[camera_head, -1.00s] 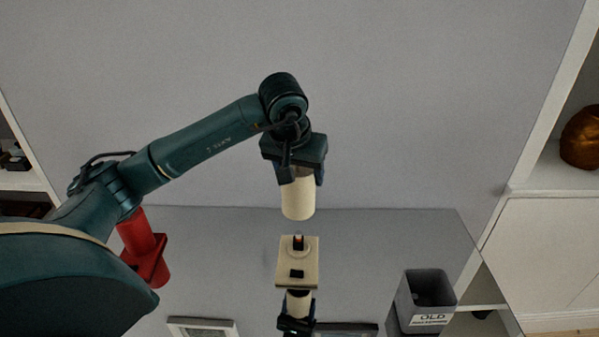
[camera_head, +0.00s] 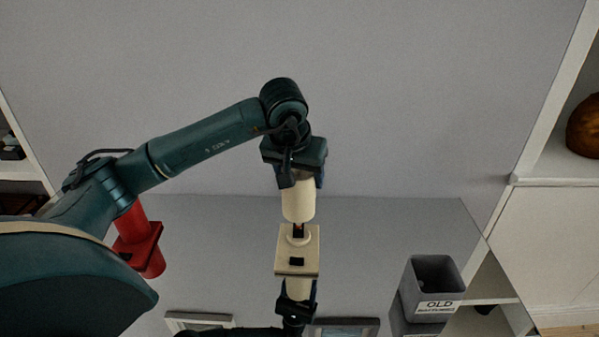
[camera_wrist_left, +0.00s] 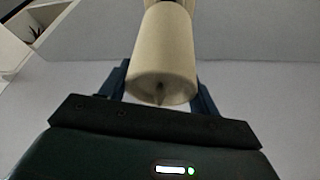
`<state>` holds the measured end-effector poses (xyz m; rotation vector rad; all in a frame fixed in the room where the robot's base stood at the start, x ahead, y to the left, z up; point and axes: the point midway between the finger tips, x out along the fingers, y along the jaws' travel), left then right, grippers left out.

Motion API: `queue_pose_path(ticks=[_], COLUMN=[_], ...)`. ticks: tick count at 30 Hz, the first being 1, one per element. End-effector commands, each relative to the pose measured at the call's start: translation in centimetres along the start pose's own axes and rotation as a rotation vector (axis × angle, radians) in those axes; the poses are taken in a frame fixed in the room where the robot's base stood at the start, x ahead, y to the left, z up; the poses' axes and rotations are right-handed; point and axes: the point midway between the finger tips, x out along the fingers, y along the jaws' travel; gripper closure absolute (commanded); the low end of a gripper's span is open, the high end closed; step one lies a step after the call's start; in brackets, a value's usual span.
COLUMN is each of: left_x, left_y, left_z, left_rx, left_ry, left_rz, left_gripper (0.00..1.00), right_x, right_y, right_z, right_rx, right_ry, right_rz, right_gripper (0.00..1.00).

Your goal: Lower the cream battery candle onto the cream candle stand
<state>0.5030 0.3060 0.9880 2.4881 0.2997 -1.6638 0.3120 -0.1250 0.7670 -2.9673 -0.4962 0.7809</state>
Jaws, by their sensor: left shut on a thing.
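The cream battery candle (camera_head: 298,201) hangs upright below my left gripper (camera_head: 297,180), which is shut on its upper part. In the left wrist view the candle (camera_wrist_left: 165,55) shows its wick end toward the camera, between the fingers. The cream candle stand (camera_head: 284,262) is on the glossy surface directly below. It has a square plate with a dark patch in front and a dark and orange post rising from a round seat. The candle's lower end is at or just above the post tip; I cannot tell if they touch. It is clear of the plate. My right gripper is out of view.
A red candle on a red square stand (camera_head: 140,247) is at the left, partly hidden by my arm. A grey bin (camera_head: 430,290) labelled OLD is at the right. Frames (camera_head: 200,321) lie at the front. The surface mirrors the candle and gripper.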

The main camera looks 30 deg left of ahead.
Motion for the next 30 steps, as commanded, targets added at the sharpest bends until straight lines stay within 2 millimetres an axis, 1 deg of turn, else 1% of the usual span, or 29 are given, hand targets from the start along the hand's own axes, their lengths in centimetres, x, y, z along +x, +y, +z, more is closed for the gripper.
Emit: queue_pose_path(ticks=[11,30], left_x=[0.00,0.03], left_y=[-0.02,-0.02], left_z=[-0.02,0.00], left_rx=[-0.001,-0.001], left_ry=[0.001,0.002], left_rz=[0.000,0.000], left_gripper=[0.66,0.66], right_x=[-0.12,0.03], right_y=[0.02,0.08], right_z=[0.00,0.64], right_rx=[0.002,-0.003], right_ry=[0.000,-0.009], right_rz=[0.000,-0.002], right_gripper=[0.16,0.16])
